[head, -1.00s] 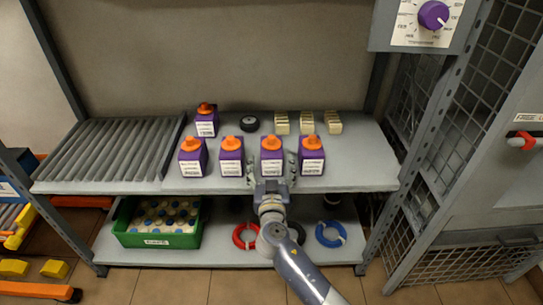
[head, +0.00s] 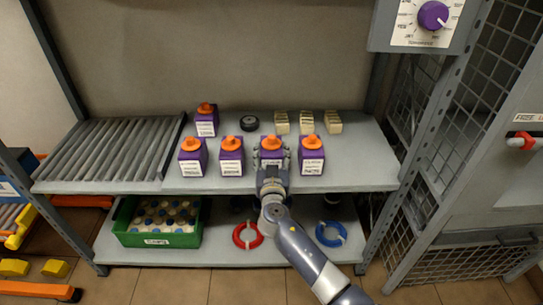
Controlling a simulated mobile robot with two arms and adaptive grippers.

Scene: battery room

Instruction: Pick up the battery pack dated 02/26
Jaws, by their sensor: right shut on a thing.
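Several purple battery packs with orange tops and white labels stand on the upper shelf (head: 350,178). My right gripper (head: 272,160) is shut on the third pack from the left in the front row (head: 271,143), with its fingers at the pack's sides. The gripper hides most of that pack's label. Other packs stand at the front left (head: 193,166), beside it (head: 231,167), at the front right (head: 311,166) and behind at the left (head: 206,128). The label dates are too small to read. My left gripper is not in view.
A black round roll (head: 249,124) and cream blocks (head: 306,123) stand behind the packs. A roller rack (head: 105,150) lies to the left. Below are a green crate (head: 158,239), a red ring (head: 241,241) and a blue ring (head: 330,244). A mesh cage (head: 440,235) stands right.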

